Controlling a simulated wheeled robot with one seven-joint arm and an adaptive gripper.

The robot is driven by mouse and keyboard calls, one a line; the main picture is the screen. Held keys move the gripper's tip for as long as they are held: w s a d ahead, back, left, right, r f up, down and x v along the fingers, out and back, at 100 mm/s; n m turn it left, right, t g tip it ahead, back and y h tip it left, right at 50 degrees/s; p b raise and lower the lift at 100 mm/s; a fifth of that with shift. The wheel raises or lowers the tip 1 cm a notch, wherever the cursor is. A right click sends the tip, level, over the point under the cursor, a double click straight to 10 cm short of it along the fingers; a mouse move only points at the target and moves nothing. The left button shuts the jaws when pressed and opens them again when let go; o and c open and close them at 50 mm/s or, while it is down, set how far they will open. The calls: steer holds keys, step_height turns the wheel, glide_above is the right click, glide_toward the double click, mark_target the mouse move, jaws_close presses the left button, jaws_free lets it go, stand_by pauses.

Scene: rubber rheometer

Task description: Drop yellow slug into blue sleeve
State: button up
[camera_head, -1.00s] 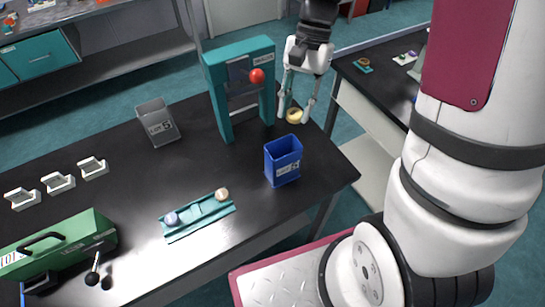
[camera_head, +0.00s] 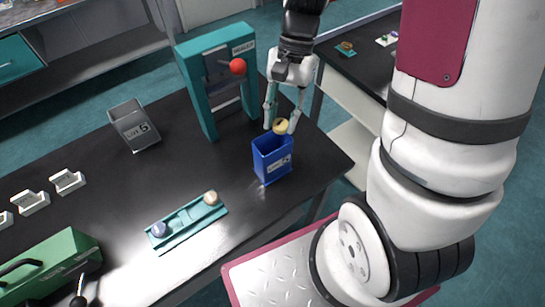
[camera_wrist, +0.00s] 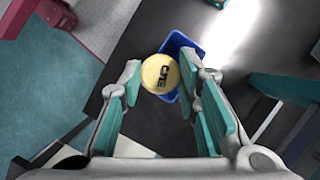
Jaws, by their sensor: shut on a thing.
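The yellow slug (camera_head: 281,126) is a short round disc with dark lettering on its face, which shows in the wrist view (camera_wrist: 159,73). My gripper (camera_head: 282,122) is shut on it and holds it just above the blue sleeve's opening. The blue sleeve (camera_head: 273,165) is an open-topped box with a label, standing upright near the table's right edge. In the wrist view, part of the sleeve (camera_wrist: 180,44) shows behind the slug, which hides much of its opening.
A teal press frame (camera_head: 199,94) with a red knob (camera_head: 238,67) stands left of my gripper. A grey bin (camera_head: 134,126) is further left. A teal tray (camera_head: 188,223) holds two small slugs. A green machine (camera_head: 49,271) is at the lower left.

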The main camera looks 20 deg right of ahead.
steer(key=o, duration=0.9)
steer(key=shift+o, duration=0.2)
steer(key=v, duration=1.2)
steer(key=s+a+r+n+t+h, duration=0.3)
steer(key=s+r+n+t, duration=0.5)
steer(key=s, duration=0.3)
steer(key=shift+a+r+n+t+b, duration=0.2)
steer(key=shift+a+n+t+b, duration=0.15)
steer(key=shift+n, duration=0.45)
